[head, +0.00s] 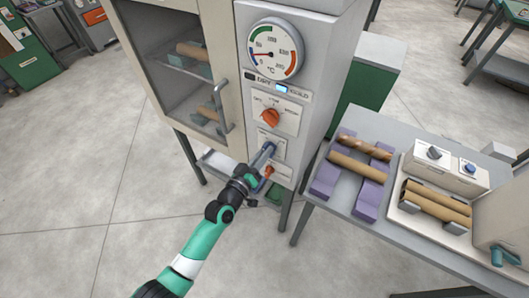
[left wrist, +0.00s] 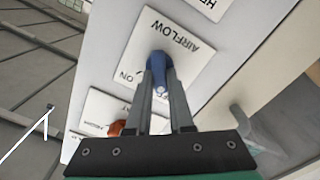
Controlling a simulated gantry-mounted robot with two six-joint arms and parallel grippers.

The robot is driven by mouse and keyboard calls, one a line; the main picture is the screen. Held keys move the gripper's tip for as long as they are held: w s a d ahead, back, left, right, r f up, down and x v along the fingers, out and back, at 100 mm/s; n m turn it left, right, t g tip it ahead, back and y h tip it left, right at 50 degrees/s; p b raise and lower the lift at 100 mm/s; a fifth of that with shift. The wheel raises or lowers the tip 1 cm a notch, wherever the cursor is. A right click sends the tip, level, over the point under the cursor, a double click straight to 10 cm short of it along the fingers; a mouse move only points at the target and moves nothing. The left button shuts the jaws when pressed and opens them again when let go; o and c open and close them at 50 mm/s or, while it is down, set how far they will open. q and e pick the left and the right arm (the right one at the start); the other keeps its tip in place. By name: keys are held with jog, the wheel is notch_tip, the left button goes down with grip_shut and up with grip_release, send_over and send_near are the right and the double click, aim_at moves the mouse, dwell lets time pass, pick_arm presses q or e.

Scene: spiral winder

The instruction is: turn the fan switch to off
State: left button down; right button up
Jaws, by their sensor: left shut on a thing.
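The fan switch is a blue knob (left wrist: 158,58) on a white plate (left wrist: 182,42) marked AIRFLOW, with ON printed beside it, in the left wrist view. My left gripper (left wrist: 161,82) has its two fingers shut on the blue knob. The fingers hide much of the plate's lettering, so I cannot read the knob's exact setting. My right gripper is not in view.
An orange lever (left wrist: 117,128) sits close beside the left fingers, on the neighbouring plate. Above are an orange dial (head: 271,117) and a round temperature gauge (head: 275,50). A table (head: 330,208) with brown tubes stands at right.

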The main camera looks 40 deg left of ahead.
pick_arm(q)
jog(key=shift+n, duration=0.6)
jog(key=c, duration=0.8)
grip_release()
jog(key=s+d+p, duration=0.1)
jog(key=s, duration=1)
jog(key=shift+s+d, duration=0.15)
jog(key=shift+s, duration=0.15)
jog(key=shift+d, duration=0.1)
